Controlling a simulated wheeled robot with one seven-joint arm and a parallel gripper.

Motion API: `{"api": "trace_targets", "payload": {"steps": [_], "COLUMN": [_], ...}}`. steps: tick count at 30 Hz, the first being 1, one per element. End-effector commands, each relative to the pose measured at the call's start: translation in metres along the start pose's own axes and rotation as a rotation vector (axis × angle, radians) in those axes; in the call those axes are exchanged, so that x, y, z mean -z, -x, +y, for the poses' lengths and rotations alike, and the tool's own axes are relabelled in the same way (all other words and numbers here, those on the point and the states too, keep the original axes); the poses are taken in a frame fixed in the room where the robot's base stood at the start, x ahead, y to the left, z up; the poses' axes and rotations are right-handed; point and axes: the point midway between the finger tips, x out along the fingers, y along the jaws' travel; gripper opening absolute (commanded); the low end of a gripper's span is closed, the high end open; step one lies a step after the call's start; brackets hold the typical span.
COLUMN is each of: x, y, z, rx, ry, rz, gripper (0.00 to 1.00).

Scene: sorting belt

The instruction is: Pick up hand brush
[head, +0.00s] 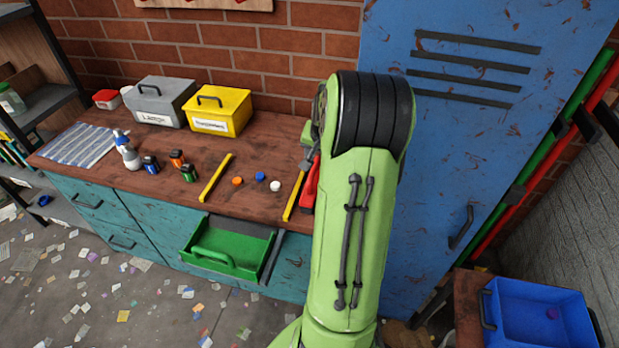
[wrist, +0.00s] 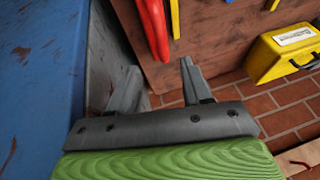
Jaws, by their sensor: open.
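I cannot make out a hand brush for certain in either view. A red object (head: 311,185) lies at the right end of the wooden workbench, partly hidden by my arm. In the wrist view a red object (wrist: 154,24) with long red parts shows at the top, beyond the fingers; I cannot tell what tool it is. My gripper (wrist: 160,82) is open and empty, its two grey fingers apart, near the bench edge and apart from the red object. In the head view my arm hides most of the gripper.
The workbench (head: 110,185) holds a yellow box (head: 218,112), a grey box (head: 160,103), batteries, bottle caps and yellow strips. A green open drawer or tray (head: 208,258) juts out at the front. A blue locker (head: 440,150) stands close right. A blue bin (head: 540,318) is at lower right.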

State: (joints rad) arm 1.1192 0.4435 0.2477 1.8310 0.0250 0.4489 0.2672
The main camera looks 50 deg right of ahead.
Motion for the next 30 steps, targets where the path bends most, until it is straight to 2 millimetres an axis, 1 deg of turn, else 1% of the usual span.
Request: {"api": "trace_targets", "payload": {"steps": [2, 7, 9, 13, 19, 22, 28, 30], "x": [0.000, -0.002, -0.001, 0.000, 0.001, 0.002, 0.003, 0.002], "y": [-0.009, -0.048, -0.060, -0.074, -0.112, -0.120, -0.119, -0.119], "z": [0.000, 0.000, 0.001, 0.000, -0.001, -0.001, -0.001, -0.001], "rx": [0.001, 0.001, 0.000, 0.000, 0.000, 0.001, 0.000, 0.000], "ry": [-0.002, -0.002, -0.001, 0.000, -0.001, 0.000, 0.000, 0.000], "rz": [-0.001, -0.004, -0.002, -0.001, -0.002, 0.000, 0.001, 0.001], "gripper": [0.49, 0.49, 0.49, 0.49, 0.49, 0.49, 0.49, 0.38]}}
